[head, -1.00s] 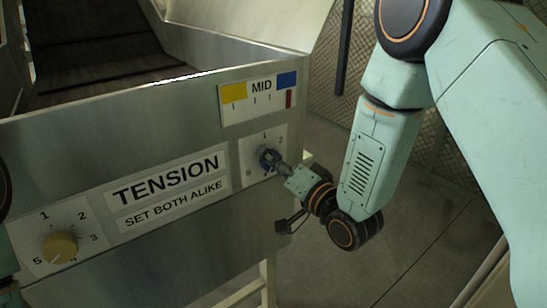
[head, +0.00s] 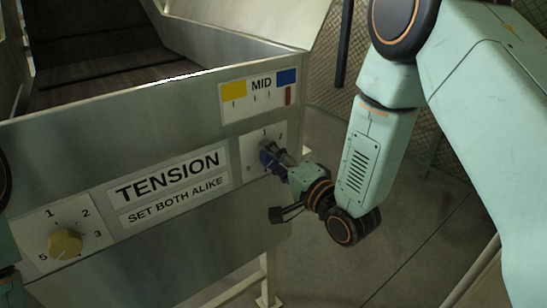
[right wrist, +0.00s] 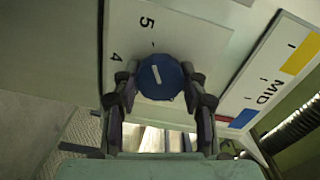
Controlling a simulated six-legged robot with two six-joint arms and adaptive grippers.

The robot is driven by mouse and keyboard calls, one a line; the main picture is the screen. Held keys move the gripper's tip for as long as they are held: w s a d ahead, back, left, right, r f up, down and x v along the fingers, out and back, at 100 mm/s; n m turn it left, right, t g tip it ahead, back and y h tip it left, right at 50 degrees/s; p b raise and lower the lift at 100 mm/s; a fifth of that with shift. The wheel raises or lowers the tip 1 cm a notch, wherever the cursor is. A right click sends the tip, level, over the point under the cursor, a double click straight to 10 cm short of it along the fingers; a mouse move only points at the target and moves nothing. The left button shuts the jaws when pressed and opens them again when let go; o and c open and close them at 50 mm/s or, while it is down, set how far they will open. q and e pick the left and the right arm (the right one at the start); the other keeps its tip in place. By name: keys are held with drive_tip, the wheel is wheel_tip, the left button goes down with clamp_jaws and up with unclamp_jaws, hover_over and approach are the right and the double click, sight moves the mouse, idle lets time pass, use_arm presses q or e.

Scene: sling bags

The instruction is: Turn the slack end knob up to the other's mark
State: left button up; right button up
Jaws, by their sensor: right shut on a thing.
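The blue knob (head: 270,156) sits on the right dial plate of the metal panel. My right gripper (head: 276,160) is shut on it from the right, covering part of its dial. In the right wrist view the blue knob (right wrist: 161,77) is between the two fingers of my right gripper (right wrist: 160,88), with a short white mark on its face. The figures 5 and 4 show beside it. The yellow knob (head: 65,243) is on the left dial plate (head: 32,233), with 1, 2, 3 and 5 readable; its pointer is too small to read. My left gripper is out of view.
A TENSION label (head: 167,177) reading "SET BOTH ALIKE" lies between the dials. A MID plate (head: 260,93) with yellow and blue patches is above the right dial. Open floor (head: 350,270) and a mesh fence (head: 460,150) lie to the right.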

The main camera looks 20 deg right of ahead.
drive_tip(key=shift+s+a+f, duration=0.1)
drive_tip(key=shift+s+f, duration=0.1)
drive_tip(key=shift+f, duration=0.1)
drive_tip(key=o, duration=1.1)
drive_tip(key=shift+r, duration=0.15)
drive_tip(key=shift+o, duration=0.2)
drive_tip(key=shift+w, duration=0.1)
drive_tip(key=shift+r, duration=0.1)
drive_tip(key=v, duration=1.2)
